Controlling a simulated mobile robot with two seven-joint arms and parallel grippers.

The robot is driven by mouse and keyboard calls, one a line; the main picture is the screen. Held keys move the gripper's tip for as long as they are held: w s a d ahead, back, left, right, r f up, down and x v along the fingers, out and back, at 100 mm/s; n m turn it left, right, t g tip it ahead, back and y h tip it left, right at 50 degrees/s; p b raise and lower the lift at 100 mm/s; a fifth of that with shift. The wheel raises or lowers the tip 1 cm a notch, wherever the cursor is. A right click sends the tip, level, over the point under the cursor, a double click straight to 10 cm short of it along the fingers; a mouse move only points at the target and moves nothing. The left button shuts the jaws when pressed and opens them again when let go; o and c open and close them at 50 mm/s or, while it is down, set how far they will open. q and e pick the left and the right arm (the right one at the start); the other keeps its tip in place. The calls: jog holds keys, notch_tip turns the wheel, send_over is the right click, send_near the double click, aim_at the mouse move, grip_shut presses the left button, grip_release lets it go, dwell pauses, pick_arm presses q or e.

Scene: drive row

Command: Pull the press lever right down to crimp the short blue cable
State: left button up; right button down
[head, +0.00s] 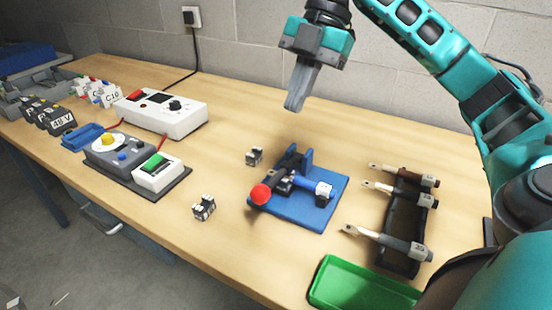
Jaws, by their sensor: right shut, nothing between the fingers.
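The press (292,162) stands on a blue base plate (318,216) at the middle right of the bench. Its dark lever (273,184) ends in a red ball knob (260,194), which lies low over the front left of the plate. I cannot tell whether the lever is at its very bottom. The short blue cable (308,185) lies across the press, with a pale end piece (324,190) pointing right. My right gripper (294,104) is shut and empty, above and behind the press, fingers pointing down and clear of the lever. My left gripper is not in view.
A green tray (360,285) is at the front right. Small blocks (254,156) (204,207) lie left of the press. A white box (163,112) and grey tester (118,150) stand farther left.

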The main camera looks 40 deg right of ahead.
aim_at(264, 187)
jog(key=b+x, duration=0.2)
jog(key=x, duration=1.1)
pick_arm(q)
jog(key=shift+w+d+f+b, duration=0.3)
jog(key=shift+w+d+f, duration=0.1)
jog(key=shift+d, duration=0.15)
pick_arm(e)
jog(key=shift+a+f, duration=0.2)
jog(key=shift+f, duration=0.15)
jog(key=shift+s, duration=0.1)
